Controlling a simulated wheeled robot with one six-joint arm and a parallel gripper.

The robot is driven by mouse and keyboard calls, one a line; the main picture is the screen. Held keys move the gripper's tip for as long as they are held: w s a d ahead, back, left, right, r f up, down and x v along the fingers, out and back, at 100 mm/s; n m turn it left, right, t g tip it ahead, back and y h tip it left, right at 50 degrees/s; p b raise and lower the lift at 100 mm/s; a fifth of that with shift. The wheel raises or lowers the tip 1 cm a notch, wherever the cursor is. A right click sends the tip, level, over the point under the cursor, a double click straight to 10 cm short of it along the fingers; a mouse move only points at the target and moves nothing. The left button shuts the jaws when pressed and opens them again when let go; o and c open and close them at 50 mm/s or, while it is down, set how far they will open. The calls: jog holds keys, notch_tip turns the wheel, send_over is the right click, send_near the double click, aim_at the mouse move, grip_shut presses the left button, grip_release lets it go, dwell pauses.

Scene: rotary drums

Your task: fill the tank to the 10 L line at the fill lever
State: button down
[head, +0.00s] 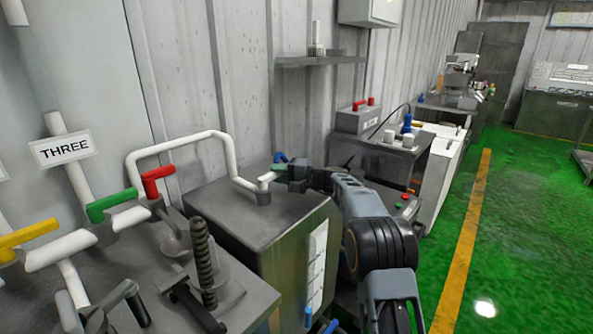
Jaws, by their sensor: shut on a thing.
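The tank (262,238) is a grey metal box in the middle of the head view. A white pipe (188,145) bends down to a fitting on its top. A pale gauge strip (317,262) with marks runs down its right side; I cannot read the marks or the liquid level. The fill lever, with a small blue handle (280,157), is at the tank's top by the pipe's end. My gripper (282,170) reaches in from the right and is shut on this lever. The jaws partly hide the lever, so its exact angle is unclear.
Red (157,180), green (111,204) and yellow (30,234) valve handles stand at left, near a sign reading THREE (65,149). A coiled spring post (203,265) rises in front. A bench with a red-handled toolbox (358,118) is behind; green floor lies open at right.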

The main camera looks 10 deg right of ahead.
jog(key=c, duration=1)
grip_release()
jog(key=shift+o, duration=0.2)
jog(key=v, duration=1.3)
jog(key=shift+s+d+b, duration=0.2)
jog(key=shift+d+b, duration=0.15)
